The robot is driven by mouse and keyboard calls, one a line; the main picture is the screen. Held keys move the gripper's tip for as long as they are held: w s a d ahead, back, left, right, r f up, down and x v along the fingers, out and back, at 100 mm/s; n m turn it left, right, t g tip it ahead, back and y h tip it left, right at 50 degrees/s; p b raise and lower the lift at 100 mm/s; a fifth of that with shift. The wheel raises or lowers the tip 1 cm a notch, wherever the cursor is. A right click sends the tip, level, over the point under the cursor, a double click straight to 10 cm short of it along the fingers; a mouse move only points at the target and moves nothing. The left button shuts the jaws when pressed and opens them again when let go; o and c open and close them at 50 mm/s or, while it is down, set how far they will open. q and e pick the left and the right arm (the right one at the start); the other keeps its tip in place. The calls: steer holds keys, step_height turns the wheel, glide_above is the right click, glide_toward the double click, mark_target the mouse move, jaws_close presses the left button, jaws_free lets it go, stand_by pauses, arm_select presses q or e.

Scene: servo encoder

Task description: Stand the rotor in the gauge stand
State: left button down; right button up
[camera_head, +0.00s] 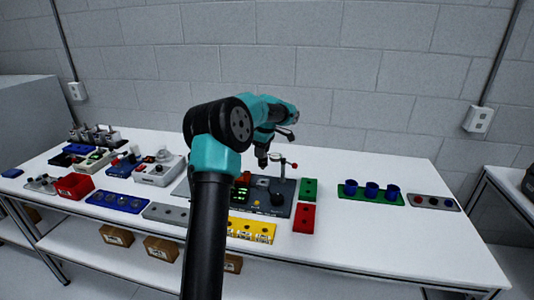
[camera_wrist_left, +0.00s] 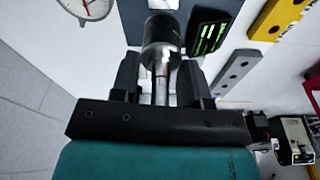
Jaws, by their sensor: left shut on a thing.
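My left gripper (camera_head: 262,160) hangs above the dark gauge station (camera_head: 285,190) near the middle of the table. In the left wrist view, the left gripper (camera_wrist_left: 160,85) is shut on the rotor (camera_wrist_left: 162,55), a metal shaft with a dark cylindrical body beyond the fingertips. The rotor is too small to make out in the head view. A white round dial with a red needle (camera_wrist_left: 86,7) shows at the top left of the wrist view. I cannot tell whether the rotor touches the station. My right gripper is in neither view.
A green-lit display (camera_wrist_left: 208,37) is close to the rotor. Yellow (camera_head: 262,231), red (camera_head: 304,218) and green (camera_head: 308,189) blocks lie nearby. Blue cups (camera_head: 371,190) stand to the right. The table's front right is clear.

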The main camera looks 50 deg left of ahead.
mark_target(262, 167)
arm_select(q)
steer(key=shift+f, duration=0.15)
steer(key=shift+f, duration=2.05)
steer(key=shift+f, duration=1.9)
steer(key=shift+c, duration=1.1)
jaws_free()
steer(key=shift+r, duration=0.15)
steer(key=shift+r, duration=3.05)
steer(key=shift+d, duration=0.1)
